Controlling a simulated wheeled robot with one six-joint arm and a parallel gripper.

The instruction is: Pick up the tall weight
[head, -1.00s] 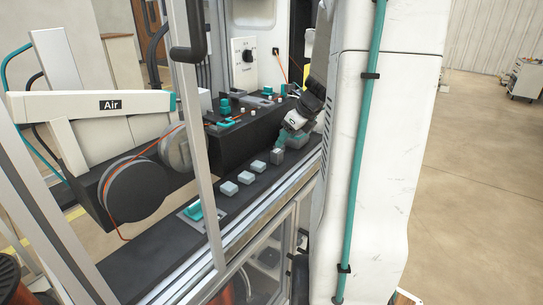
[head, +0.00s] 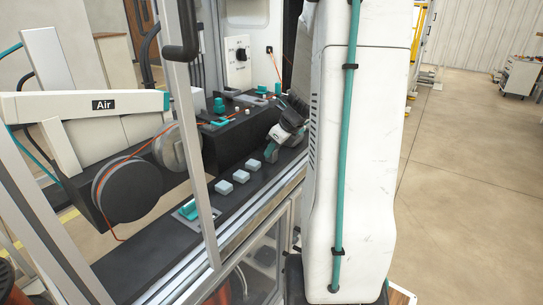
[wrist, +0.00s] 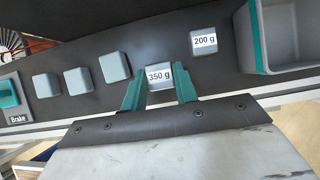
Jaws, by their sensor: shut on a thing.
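My gripper (wrist: 160,72) has its two teal fingers on either side of a grey block labelled 350 g (wrist: 159,82) in the wrist view, and is shut on it. A second grey block, labelled 200 g (wrist: 204,47), stands just beyond to the right, apart from the fingers. In the head view my gripper (head: 271,151) is low over the black bench, right of the row of pale blocks. The held block cannot be made out clearly there. Whether it touches the bench is hard to tell.
Pale blocks (wrist: 78,81) stand in a row left of my gripper. A grey bin with a teal edge (wrist: 258,45) is at the right. A teal Brake switch (wrist: 9,92) is at far left. A metal frame post (head: 193,120) stands before the bench (head: 150,240).

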